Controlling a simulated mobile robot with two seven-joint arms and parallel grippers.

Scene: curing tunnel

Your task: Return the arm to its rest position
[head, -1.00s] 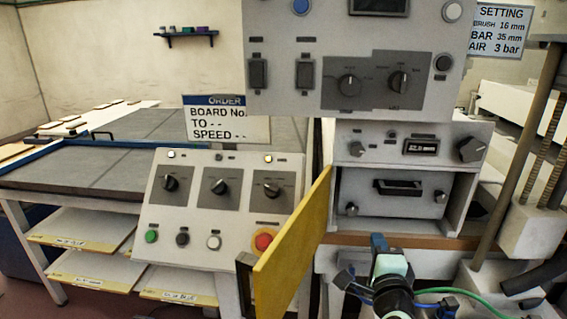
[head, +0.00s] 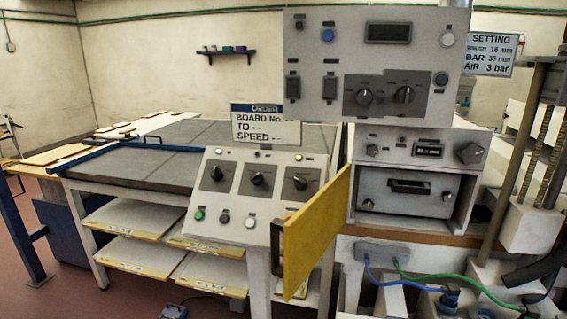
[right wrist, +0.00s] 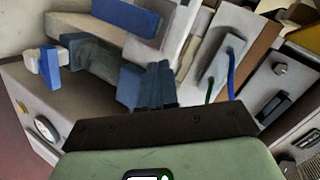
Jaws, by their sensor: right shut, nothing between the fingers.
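My right gripper (right wrist: 148,88) shows in the right wrist view as short, dark blue-grey fingers beyond a dark bar and a green housing. It is shut and empty. In front of it in that view are grey machine parts, blue blocks (right wrist: 127,17) and a round gauge (right wrist: 46,129). My right arm is not visible in the head view. My left gripper is in neither current view.
A yellow door panel (head: 316,232) stands out beside the sloped control panel (head: 257,195). A grey junction box (head: 382,252) carries a blue and a green hose (head: 452,275). Grey cabinets (head: 405,190) stand at the right. Floor shows at the lower left.

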